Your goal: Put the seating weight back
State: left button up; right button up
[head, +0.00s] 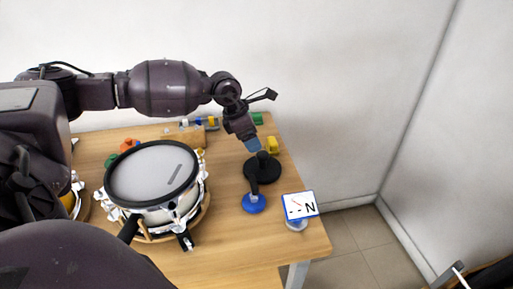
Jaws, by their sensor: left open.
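My left gripper (254,148) is open and points down, just above a round black disc-shaped piece (264,172) with a raised middle. This piece stands on the right part of the table and may be the seating weight; I cannot tell for sure. The gap between the fingers and its top is too small to judge. A blue round piece (254,205) lies just in front of it, with a short dark stem between them. A drum with a pale head and black rim (152,174) stands to the left. My right gripper is not in view.
A blue-framed sign (300,206) stands at the table's right edge. A yellow block (272,145), a green block (257,118) and several small coloured items line the back. The wooden table (232,240) is bare at the front right.

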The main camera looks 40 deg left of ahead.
pick_arm(q)
jog(key=shift+v, duration=1.6)
jog(key=shift+f, duration=0.1)
